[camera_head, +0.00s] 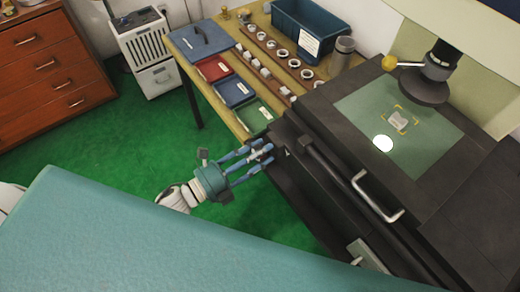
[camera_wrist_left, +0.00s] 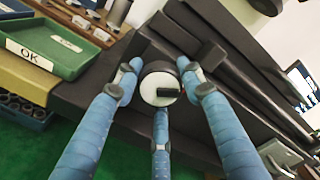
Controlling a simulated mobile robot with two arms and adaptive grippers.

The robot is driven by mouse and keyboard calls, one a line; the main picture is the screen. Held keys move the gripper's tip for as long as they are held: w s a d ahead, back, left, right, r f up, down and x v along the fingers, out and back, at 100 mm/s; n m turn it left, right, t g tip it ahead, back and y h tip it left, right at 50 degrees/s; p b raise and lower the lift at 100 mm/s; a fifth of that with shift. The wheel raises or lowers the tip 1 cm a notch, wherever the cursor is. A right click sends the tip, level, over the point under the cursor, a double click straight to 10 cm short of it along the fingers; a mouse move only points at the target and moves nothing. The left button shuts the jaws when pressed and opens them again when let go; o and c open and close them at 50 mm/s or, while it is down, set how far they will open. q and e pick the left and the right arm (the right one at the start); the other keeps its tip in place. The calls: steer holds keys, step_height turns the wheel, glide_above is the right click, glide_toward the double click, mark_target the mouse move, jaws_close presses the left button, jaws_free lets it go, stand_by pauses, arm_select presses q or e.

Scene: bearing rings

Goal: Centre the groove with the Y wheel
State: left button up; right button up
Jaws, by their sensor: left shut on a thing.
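My left gripper (camera_head: 258,158) reaches in from the left to the front side of the dark machine. Its three blue fingers are closed around a round wheel (camera_wrist_left: 160,88) with a pale face and a black handle. I take this for the Y wheel; its label cannot be read. On the machine's green stage (camera_head: 360,104) lies a small pale ring part (camera_head: 398,121) inside yellow corner marks (camera_head: 414,108). Its groove is too small to make out. The dark round head (camera_head: 424,88) hangs above the stage. My right gripper is not in view.
A wooden bench (camera_head: 222,98) holds red, blue and green trays, rows of rings and a dark blue bin (camera_head: 310,30). The green OK tray (camera_wrist_left: 50,45) is near the left gripper. A metal handle (camera_head: 376,200) sticks out from the machine's front.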

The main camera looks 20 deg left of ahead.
arm_select(q)
steer(key=shift+s+d+f+n, duration=0.2)
steer(key=shift+s+f+n, duration=0.1)
steer(key=shift+n, duration=0.4)
steer(key=o, duration=1.1)
steer(key=shift+r, duration=0.25)
steer(key=shift+s+a, duration=0.25)
steer(key=shift+a, duration=0.1)
steer(key=v, duration=1.1)
steer(key=shift+s, duration=0.1)
